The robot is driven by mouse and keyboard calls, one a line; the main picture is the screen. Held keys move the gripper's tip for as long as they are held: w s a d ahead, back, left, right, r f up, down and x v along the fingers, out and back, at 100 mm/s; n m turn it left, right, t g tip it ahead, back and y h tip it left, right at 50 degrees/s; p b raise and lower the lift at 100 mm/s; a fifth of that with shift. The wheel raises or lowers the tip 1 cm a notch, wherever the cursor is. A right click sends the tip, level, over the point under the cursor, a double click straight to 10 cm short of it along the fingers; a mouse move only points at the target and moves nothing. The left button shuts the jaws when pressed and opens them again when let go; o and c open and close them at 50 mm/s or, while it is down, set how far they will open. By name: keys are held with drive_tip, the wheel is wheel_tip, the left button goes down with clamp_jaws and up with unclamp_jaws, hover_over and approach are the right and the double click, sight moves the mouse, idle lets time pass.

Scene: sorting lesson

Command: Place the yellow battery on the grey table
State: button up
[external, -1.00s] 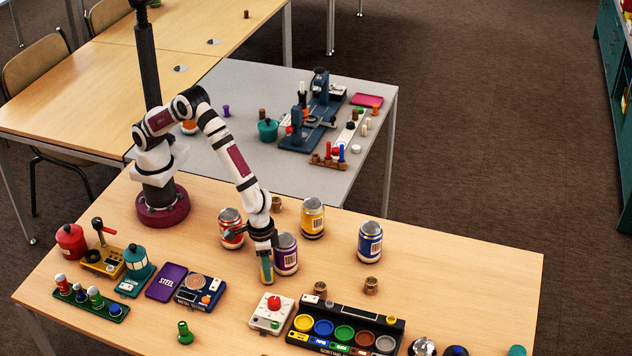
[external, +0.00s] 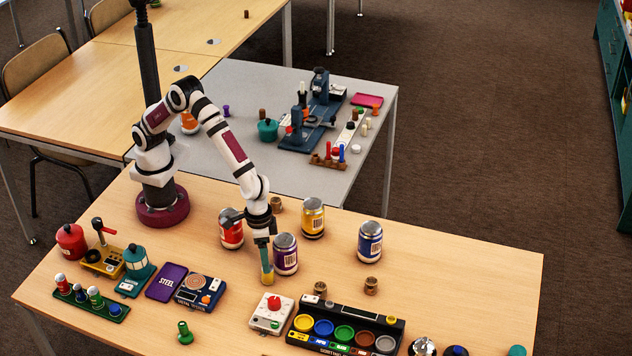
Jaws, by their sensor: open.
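What looks like the yellow battery (external: 267,278) stands on the front wooden table, just left of the purple can. My gripper (external: 266,264) is open and points down directly above it. The fingers overlap its upper part in the picture, so I cannot tell whether they touch it or reach around its top. The grey table (external: 232,92) is behind the wooden one, with my arm in front of its left part.
The purple can (external: 285,256) is close on the right; red (external: 231,230), yellow (external: 312,219) and blue (external: 370,243) cans stand nearby. A dial box (external: 271,314) and sorting tray (external: 398,325) are in front. A microscope (external: 318,110) stands on the grey table; its near middle is clear.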

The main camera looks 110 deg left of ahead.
wheel_tip(320, 180, up, 7)
drive_tip(key=s+a+r+m, duration=0.3)
drive_tip(key=s+a+r, duration=0.1)
drive_tip(key=s+a, duration=0.3)
drive_tip(key=s+a+r+m+y, duration=0.1)
drive_tip(key=s+a+r+m, duration=0.2)
drive_tip(key=s+a+r, duration=0.2)
drive_tip(key=s+a, duration=0.3)
drive_tip(key=s, duration=0.2)
drive_tip(key=shift+s+r+m, duration=0.3)
drive_tip(key=shift+s+m, duration=0.05)
drive_tip(key=shift+m, duration=0.05)
drive_tip(key=shift+o, duration=0.5)
drive_tip(key=s+a+f+m, duration=0.2)
drive_tip(key=s+a+m, duration=0.2)
drive_tip(key=s, duration=0.7)
drive_tip(key=shift+s+g+y, duration=0.25)
drive_tip(key=shift+g+y, duration=0.05)
drive_tip(key=shift+g, duration=0.1)
